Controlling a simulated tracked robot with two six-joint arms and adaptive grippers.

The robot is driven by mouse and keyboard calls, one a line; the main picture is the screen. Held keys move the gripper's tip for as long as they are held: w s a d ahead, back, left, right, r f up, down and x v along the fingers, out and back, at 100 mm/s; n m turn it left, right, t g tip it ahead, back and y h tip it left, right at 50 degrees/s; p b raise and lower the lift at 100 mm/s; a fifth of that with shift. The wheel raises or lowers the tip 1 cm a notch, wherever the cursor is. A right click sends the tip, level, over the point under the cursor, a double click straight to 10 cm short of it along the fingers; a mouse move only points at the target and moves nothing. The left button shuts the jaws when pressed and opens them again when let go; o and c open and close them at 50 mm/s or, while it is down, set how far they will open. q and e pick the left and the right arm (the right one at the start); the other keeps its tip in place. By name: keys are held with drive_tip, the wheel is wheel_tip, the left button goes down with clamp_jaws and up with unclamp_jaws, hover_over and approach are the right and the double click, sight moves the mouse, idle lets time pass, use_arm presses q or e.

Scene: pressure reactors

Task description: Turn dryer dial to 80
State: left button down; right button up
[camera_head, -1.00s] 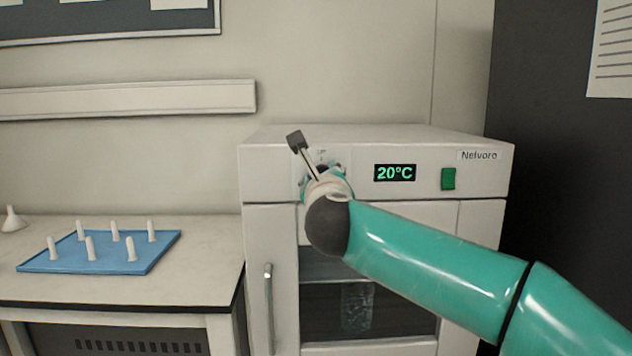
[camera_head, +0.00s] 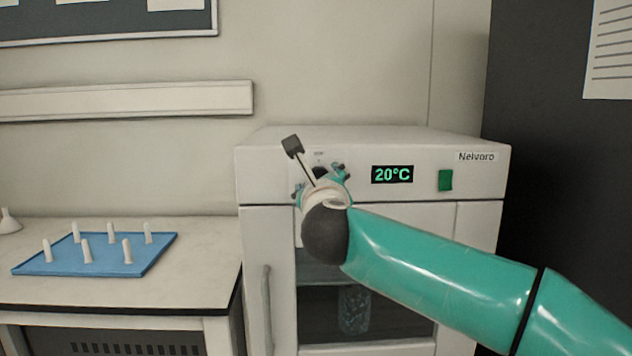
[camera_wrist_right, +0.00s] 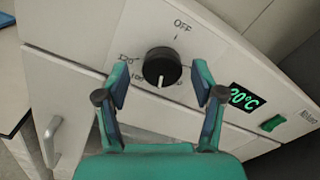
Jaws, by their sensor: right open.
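The dryer (camera_head: 440,225) is a white cabinet whose green display (camera_head: 392,175) reads 20°C. Its black dial (camera_wrist_right: 162,66) sits on the front panel, with OFF, 120 and 100 marks showing around it in the right wrist view. The dial is mostly hidden behind my gripper in the head view, where only a dark part (camera_head: 320,172) shows. My right gripper (camera_wrist_right: 160,88) is open, with one finger to each side of the dial and slightly below it in the wrist picture. I cannot tell whether the fingers touch it. My left gripper is not in view.
A green switch (camera_head: 446,180) is right of the display. The dryer door has a vertical handle (camera_head: 266,308) and a window. A blue tray (camera_head: 60,265) with several white pegs lies on the bench at left. A dark panel (camera_head: 545,150) stands at right.

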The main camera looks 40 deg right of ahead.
drive_tip(key=v, duration=1)
drive_tip(key=shift+s+a, duration=0.15)
drive_tip(key=shift+a, duration=0.05)
